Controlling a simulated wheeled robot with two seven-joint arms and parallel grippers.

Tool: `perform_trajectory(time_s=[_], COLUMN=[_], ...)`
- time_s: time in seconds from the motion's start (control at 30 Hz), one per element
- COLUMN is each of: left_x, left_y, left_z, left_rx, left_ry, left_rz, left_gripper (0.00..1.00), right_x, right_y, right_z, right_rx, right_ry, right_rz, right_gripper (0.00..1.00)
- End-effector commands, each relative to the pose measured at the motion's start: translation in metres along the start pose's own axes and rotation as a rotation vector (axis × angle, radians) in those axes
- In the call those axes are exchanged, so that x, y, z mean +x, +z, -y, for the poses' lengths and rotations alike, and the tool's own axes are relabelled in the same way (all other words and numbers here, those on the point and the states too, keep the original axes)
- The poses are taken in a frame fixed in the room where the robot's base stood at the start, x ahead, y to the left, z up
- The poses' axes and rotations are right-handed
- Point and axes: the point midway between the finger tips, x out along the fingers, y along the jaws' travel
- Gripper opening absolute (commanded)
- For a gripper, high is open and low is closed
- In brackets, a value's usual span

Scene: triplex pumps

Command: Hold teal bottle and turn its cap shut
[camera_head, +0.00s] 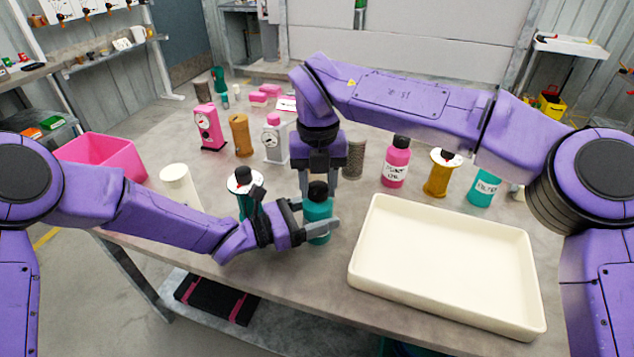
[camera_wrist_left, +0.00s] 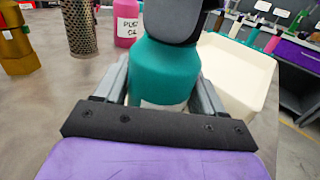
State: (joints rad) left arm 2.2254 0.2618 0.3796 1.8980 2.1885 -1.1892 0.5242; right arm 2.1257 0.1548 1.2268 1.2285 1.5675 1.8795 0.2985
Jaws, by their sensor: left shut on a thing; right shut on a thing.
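The teal bottle (camera_head: 318,213) stands upright near the front middle of the table, left of the cream tray. My left gripper (camera_head: 317,226) is shut around its body from the left. The left wrist view shows the teal bottle (camera_wrist_left: 168,72) between both fingers, with part of a pale label low on it. A black cap (camera_head: 318,190) sits on top of the bottle; it also shows dark at the top of the left wrist view (camera_wrist_left: 172,22). My right gripper (camera_head: 319,183) points down from above, shut on the cap. The cap's thread is hidden.
The cream tray (camera_head: 365,268) lies right of the bottle. A pink bottle (camera_head: 397,163), a gold part (camera_head: 441,175) and a teal filter (camera_head: 484,190) stand behind it. A pink bin (camera_head: 103,152) and a white cylinder (camera_head: 180,183) are at left. Other pump parts stand farther back.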

Motion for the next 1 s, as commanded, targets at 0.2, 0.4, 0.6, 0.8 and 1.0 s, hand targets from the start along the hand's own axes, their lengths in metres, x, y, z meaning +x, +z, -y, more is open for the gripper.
perform_trajectory(time_s=[0.2,0.4,0.6,0.8,1.0], left_x=[0.000,0.000,0.000,0.000,-0.001], left_y=[-0.001,-0.001,-0.001,-0.001,-0.001], left_z=[0.003,0.002,0.001,0.000,0.000], left_rx=[0.000,-0.001,-0.001,-0.001,-0.001], left_ry=[-0.007,-0.004,-0.001,0.000,0.001], left_rz=[-0.001,-0.001,-0.001,-0.002,-0.002], left_gripper=[0.26,0.26,0.26,0.26,0.26], right_x=[-0.001,-0.001,-0.003,-0.040,-0.091], right_y=[0.003,0.002,0.001,0.002,0.001], right_z=[0.002,0.001,0.001,0.000,0.000], right_rx=[0.004,0.002,0.001,0.004,0.004], right_ry=[-0.001,-0.001,-0.001,-0.001,-0.001], right_rz=[0.009,0.006,0.004,0.009,0.009], right_gripper=[0.13,0.70,0.70,0.70,0.70])
